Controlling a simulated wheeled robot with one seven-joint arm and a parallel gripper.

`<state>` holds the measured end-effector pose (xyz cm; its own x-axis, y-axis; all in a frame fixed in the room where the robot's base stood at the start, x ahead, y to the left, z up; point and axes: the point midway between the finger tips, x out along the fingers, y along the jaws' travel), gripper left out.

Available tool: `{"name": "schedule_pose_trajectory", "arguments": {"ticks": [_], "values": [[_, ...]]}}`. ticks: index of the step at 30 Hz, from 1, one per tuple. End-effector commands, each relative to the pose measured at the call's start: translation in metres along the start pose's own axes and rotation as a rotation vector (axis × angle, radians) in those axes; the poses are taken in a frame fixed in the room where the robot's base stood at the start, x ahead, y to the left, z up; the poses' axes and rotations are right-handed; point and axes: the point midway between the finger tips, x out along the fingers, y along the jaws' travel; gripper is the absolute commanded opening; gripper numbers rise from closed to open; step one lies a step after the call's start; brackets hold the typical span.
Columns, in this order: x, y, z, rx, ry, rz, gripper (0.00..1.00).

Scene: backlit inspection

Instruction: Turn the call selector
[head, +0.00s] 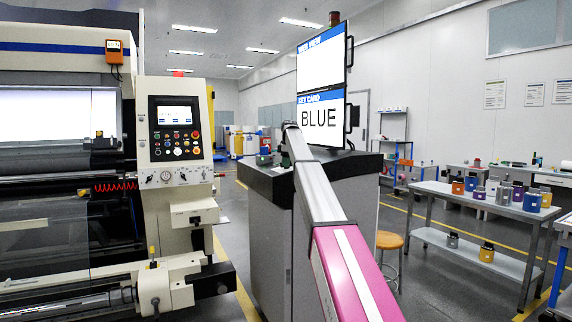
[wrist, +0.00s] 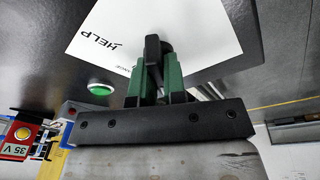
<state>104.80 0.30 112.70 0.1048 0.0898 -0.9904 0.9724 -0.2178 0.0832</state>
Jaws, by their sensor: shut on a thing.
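The call selector is a black knob (wrist: 153,47) on a white card (wrist: 205,30) in the wrist view. My gripper (wrist: 154,72) has green fingers, shut on the knob from both sides. The fingers and knob hide part of the card, and I cannot tell which word the knob points at. In the head view my arm reaches to the dark top of a grey cabinet (head: 345,205); the selector cannot be made out there.
A green lit button (wrist: 100,89) sits beside the card. A red box marked 35 V (wrist: 22,138) is at the wrist view's left. A sign reading BLUE (head: 320,118) stands on the cabinet. A machine control panel (head: 176,130) is left, a bench (head: 470,195) right.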

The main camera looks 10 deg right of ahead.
Motion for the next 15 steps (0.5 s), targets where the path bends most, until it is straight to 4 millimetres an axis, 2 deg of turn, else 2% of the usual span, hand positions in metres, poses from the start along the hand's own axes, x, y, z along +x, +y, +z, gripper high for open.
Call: {"name": "schedule_pose_trajectory", "arguments": {"ticks": [15], "values": [[-0.001, 0.0009, -0.0003, -0.033, 0.0, -0.006, 0.0]]}}
